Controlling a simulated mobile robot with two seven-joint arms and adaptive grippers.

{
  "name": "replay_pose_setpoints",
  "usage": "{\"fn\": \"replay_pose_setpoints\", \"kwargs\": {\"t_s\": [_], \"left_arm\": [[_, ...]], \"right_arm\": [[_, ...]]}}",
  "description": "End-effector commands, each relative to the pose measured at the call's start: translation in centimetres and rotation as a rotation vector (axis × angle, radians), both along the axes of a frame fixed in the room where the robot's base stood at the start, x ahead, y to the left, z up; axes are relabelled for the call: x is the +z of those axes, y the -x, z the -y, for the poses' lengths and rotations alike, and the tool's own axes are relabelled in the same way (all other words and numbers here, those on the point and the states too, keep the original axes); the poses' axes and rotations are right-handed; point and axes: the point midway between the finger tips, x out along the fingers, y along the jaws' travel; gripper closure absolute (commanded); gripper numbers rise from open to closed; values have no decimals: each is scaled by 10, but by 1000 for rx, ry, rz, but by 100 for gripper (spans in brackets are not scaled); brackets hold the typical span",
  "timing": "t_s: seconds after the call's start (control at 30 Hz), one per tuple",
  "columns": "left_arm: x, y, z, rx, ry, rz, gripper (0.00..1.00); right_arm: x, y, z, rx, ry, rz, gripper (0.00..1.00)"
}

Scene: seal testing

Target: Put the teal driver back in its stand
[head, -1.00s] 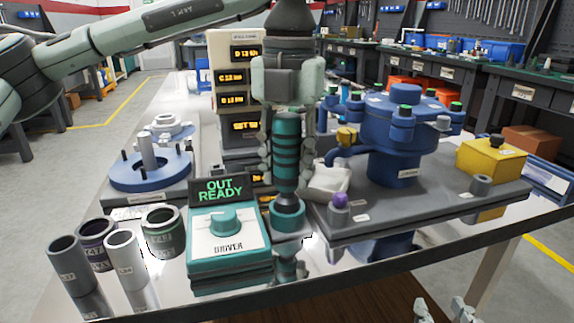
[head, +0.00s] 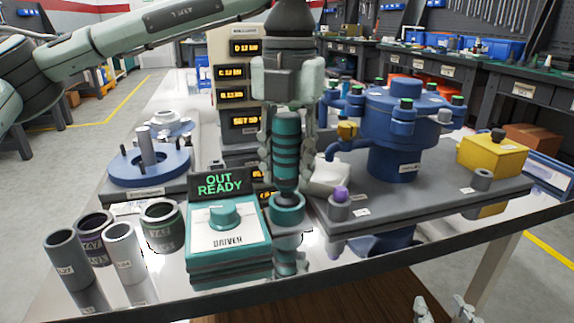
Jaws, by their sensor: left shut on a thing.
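The teal driver (head: 286,150) is upright, with dark bands around its body. My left gripper (head: 286,140) points down and is shut on it, one finger on each side. The driver's lower end is at the teal ring-shaped stand (head: 287,210), just right of the teal driver box (head: 228,235). The box's display reads "OUT READY". From this view I cannot tell how deep the tip sits in the ring. My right gripper (head: 448,310) is partly in view at the bottom right edge, below the table, and its jaws are unclear.
Several labelled sockets (head: 124,252) stand at the front left. A blue flanged disc (head: 148,165) stands behind them. A blue valve body (head: 398,135) on a grey plate (head: 440,190) is to the right, with a purple-topped post (head: 340,205) near the stand. A yellow box (head: 492,155) is further right.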

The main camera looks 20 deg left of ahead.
Motion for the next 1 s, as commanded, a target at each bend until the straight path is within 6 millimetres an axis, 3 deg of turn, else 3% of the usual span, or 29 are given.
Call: {"fn": "replay_pose_setpoints", "kwargs": {"t_s": [0.57,0.6,0.77,1.0], "left_arm": [[-3,0,0,0,1,2,100],[-3,0,0,1,1,2,62],[-3,0,0,0,1,1,43],[-4,0,0,0,-1,-2,42]], "right_arm": [[-4,0,0,0,0,0,60],[-3,0,0,0,0,0,60],[-3,0,0,0,0,0,60],[-3,0,0,0,0,0,60]]}}
